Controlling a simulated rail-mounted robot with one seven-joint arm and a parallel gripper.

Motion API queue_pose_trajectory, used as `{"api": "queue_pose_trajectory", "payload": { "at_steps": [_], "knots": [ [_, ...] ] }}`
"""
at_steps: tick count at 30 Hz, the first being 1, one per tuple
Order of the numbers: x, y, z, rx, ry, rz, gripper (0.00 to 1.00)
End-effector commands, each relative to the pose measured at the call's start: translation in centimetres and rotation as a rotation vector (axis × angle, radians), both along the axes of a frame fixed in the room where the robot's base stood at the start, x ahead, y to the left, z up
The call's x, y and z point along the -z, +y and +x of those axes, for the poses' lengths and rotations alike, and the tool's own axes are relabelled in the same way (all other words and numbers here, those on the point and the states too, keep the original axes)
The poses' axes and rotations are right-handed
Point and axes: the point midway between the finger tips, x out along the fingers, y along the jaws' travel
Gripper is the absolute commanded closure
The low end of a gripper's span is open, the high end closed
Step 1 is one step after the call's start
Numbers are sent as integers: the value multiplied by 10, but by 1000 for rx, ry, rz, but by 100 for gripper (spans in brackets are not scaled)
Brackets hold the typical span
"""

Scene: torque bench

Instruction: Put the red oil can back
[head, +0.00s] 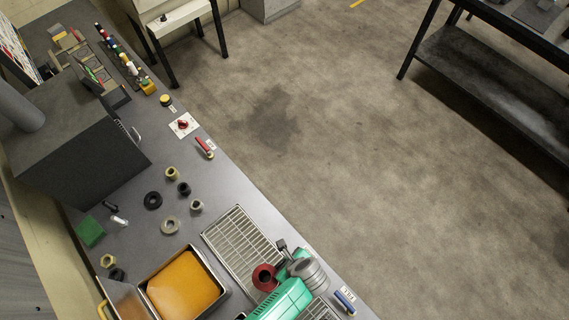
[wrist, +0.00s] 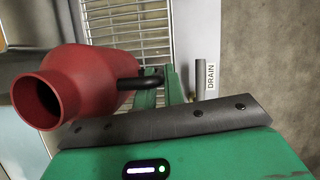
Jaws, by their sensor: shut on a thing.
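The red oil can (head: 264,276) is at the lower middle of the head view, above or beside the wire rack. In the wrist view the can (wrist: 80,85) lies across the left side, its round open end facing the camera. My gripper (wrist: 158,88) is shut on this handle. The gripper's green body (head: 284,300) shows beside the can in the head view. How far the can is above the bench is unclear.
A wire rack (head: 229,239) lies on the bench, with a pan of orange liquid (head: 183,286) to its left. A label reading DRAIN (wrist: 211,77) is right of my fingers. Several rings and nuts, a green block (head: 90,232) and a dark cabinet (head: 80,150) stand farther along.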

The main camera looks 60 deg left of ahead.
Motion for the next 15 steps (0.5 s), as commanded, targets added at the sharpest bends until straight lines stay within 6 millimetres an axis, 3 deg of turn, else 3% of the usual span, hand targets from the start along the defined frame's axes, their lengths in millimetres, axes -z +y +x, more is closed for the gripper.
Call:
{"api": "queue_pose_trajectory", "payload": {
  "at_steps": [2,9,15],
  "knots": [
    [2,0,0,0,0,1,100],
    [40,0,0,-1,0,1,100],
    [41,0,0,-1,-2,0,100]
  ]
}}
